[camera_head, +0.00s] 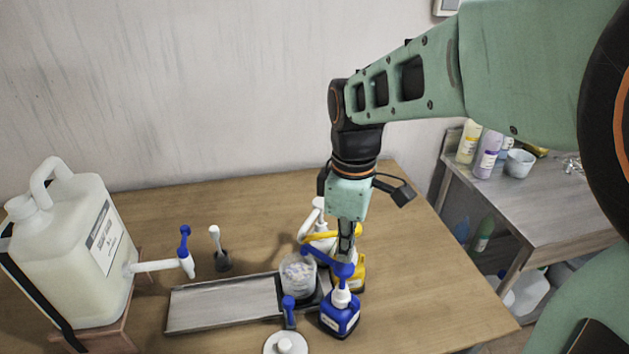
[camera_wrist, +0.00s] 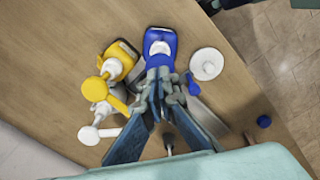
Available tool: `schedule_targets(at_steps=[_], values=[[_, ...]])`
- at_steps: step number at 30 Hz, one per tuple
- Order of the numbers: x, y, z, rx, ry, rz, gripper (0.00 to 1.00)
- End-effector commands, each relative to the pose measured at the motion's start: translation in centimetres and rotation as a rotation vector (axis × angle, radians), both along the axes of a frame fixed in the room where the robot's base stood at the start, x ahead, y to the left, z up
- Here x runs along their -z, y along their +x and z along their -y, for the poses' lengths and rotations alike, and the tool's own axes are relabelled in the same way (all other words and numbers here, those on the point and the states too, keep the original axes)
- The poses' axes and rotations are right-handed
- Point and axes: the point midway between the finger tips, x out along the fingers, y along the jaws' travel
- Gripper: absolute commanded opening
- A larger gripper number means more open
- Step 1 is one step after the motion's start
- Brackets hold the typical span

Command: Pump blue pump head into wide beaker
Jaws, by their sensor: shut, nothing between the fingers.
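The blue pump head (camera_head: 336,264) sits on a blue bottle (camera_head: 340,320) near the table's front, its spout pointing left. The bottle also shows in the wrist view (camera_wrist: 160,46). A clear wide beaker (camera_head: 298,272) stands left of the bottle, under the spout's end, on a dark stand; pale contents show inside. My gripper (camera_head: 344,252) points down with its shut, empty fingertips right at the top of the blue pump head; I cannot tell whether they touch. In the wrist view, the shut fingers (camera_wrist: 160,80) hide most of the pump head and the beaker.
A yellow pump bottle (camera_head: 352,272) and a white pump bottle (camera_head: 318,222) stand close behind. A metal tray (camera_head: 225,302) lies left. A large white drum (camera_head: 75,245) with a blue-handled tap stands at far left. A white disc (camera_head: 285,343) lies in front.

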Motion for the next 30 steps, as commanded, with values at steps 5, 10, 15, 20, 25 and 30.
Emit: schedule_targets(at_steps=[5, 10, 15, 20, 25, 30], values=[[-1.9, 0.0, 0.0, 0.000, 0.000, 0.002, 0.00], [-3.6, 0.0, 0.0, 0.000, 0.001, 0.001, 0.00], [-5.3, 0.0, 0.0, 0.000, 0.001, 0.001, 0.00], [-6.0, 0.0, 0.0, 0.000, 0.000, 0.001, 0.00], [-5.8, 0.0, 0.0, 0.000, 0.000, 0.000, 0.00], [-5.7, 0.9, 0.7, 0.017, -0.014, 0.021, 0.00]])
